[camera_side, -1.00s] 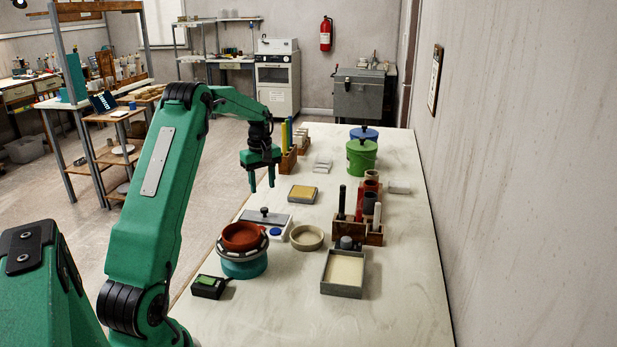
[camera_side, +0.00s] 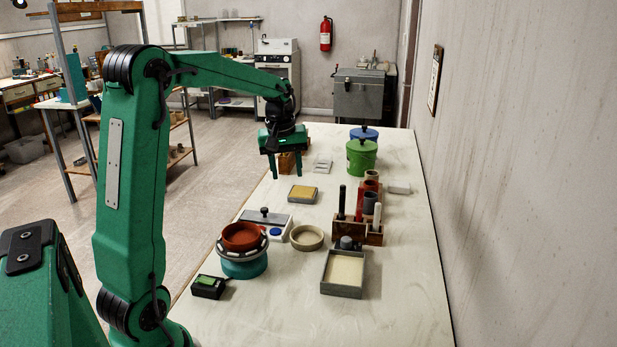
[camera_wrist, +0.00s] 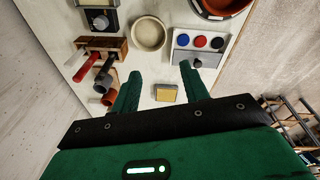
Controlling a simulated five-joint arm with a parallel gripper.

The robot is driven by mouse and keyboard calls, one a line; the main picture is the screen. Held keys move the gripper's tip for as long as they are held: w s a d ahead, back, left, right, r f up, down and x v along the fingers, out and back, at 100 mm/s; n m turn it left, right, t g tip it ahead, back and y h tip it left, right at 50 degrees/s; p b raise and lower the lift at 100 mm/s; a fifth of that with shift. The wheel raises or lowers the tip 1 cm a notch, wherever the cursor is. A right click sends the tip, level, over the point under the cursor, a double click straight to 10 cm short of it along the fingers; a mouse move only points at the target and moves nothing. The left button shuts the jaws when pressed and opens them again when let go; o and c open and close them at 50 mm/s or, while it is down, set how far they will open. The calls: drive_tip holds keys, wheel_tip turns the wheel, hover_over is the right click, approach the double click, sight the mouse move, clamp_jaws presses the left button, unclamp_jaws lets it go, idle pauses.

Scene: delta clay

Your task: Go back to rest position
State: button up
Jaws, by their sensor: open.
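My gripper (camera_side: 287,166) hangs fingers-down above the far left part of the white table (camera_side: 410,270) in the side view. Its fingers are apart and nothing is between them. In the wrist view my gripper (camera_wrist: 158,82) shows both green fingers spread, with the table below. A small tray with a yellow pad (camera_side: 302,193) lies on the table nearer than the gripper. The yellow pad also shows in the wrist view (camera_wrist: 166,93), beyond and between the fingertips.
A red bowl (camera_side: 241,236) sits on a teal turntable (camera_side: 244,267). A beige ring-shaped dish (camera_side: 307,237), a wooden tool rack (camera_side: 372,235) and a grey tray (camera_side: 342,274) stand nearby. Green (camera_side: 361,156) and blue (camera_side: 364,133) lidded pots stand at the back. The near right table is clear.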

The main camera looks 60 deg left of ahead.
drive_tip(key=s+d+r+m+t, duration=0.1)
drive_tip(key=s+d+r+m, duration=0.2)
drive_tip(key=d, duration=0.4)
drive_tip(key=s+d+r+m+t, duration=0.1)
drive_tip(key=s+d+r+m, duration=0.1)
drive_tip(key=s+d+m, duration=0.3)
drive_tip(key=s+d+f+m+t, duration=0.2)
drive_tip(key=s+d+f+m, duration=0.1)
drive_tip(key=s+d, duration=0.7)
drive_tip(key=shift+d+m+h, duration=0.2)
drive_tip(key=shift+m+h, duration=0.2)
drive_tip(key=shift+m, duration=0.2)
